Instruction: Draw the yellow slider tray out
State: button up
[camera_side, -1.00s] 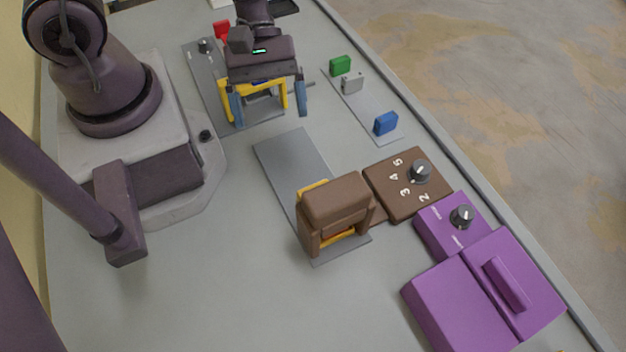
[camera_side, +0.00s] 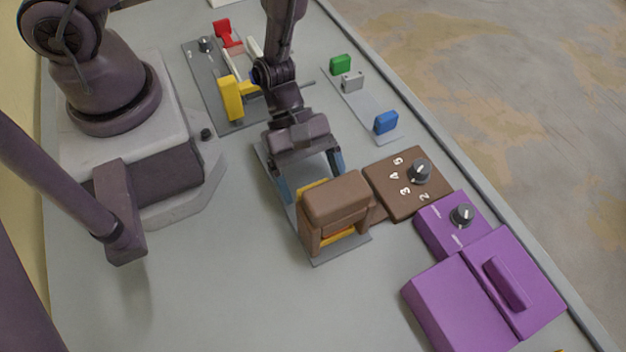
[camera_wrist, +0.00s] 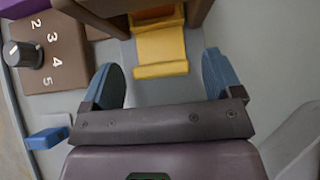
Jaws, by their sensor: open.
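The yellow slider tray (camera_wrist: 162,50) shows in the wrist view, sticking out of the brown box (camera_wrist: 104,16) towards my gripper. In the side view only yellow edges of the tray (camera_side: 313,189) show, as the brown box (camera_side: 338,200) covers most of it. My gripper (camera_side: 309,177) is open and empty, just behind the box on the tray's side. In the wrist view my gripper's (camera_wrist: 164,80) blue fingers stand apart, one on each side of the tray's near end.
A brown dial box (camera_side: 396,190) stands right of the brown box, with a purple box (camera_side: 455,300) in front. Behind are a yellow block (camera_side: 232,98), a red block (camera_side: 226,34) and a blue block (camera_side: 386,123). The table's left front is clear.

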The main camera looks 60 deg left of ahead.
jog(key=shift+d+f, duration=0.4)
jog(key=c, duration=1.3)
jog(key=a, duration=0.7)
jog(key=shift+a, duration=0.35)
jog(key=o, duration=1.3)
